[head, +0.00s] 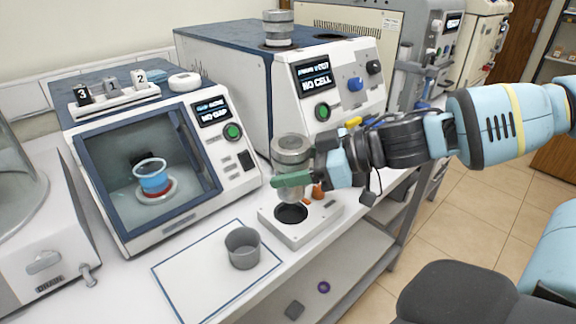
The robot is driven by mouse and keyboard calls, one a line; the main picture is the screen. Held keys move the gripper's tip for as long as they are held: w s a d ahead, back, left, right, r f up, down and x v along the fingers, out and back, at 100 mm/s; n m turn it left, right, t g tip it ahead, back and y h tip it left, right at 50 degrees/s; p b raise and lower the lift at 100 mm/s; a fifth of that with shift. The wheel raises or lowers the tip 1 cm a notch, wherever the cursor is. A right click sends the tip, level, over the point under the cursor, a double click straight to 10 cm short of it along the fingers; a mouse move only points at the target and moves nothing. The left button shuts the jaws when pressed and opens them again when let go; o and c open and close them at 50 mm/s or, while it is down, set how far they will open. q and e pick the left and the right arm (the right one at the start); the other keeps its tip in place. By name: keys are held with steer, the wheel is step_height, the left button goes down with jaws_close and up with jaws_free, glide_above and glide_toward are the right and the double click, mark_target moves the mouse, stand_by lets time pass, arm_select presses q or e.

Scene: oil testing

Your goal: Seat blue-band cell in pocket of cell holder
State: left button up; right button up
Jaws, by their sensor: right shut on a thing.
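A grey metallic cell (291,150) with a wide ridged cap stands upright in my right gripper (298,180). The gripper's green finger lies across the front of the cell's lower body and hides part of it. No blue band can be made out on it at this size. The cell is right above the cell holder (325,221), a pale block on the bench whose round dark pocket (291,213) looks empty. The cell's lower end appears just above the pocket; the exact gap cannot be told. My left gripper is not in view.
A grey cup (242,249) stands on a blue-edged white mat (200,268) left of the holder. A windowed chamber (222,170) stands left.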

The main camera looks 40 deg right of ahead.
mark_target(303, 188)
steer(key=shift+f+b, duration=0.35)
steer(key=shift+f, duration=0.25)
step_height(303, 188, down, 2)
steer(key=shift+b, duration=0.7)
steer(key=shift+f, duration=0.15)
steer(key=shift+s+a, duration=0.2)
stand_by(0.5)
steer(key=shift+f, duration=0.25)
steer(key=shift+f, duration=0.35)
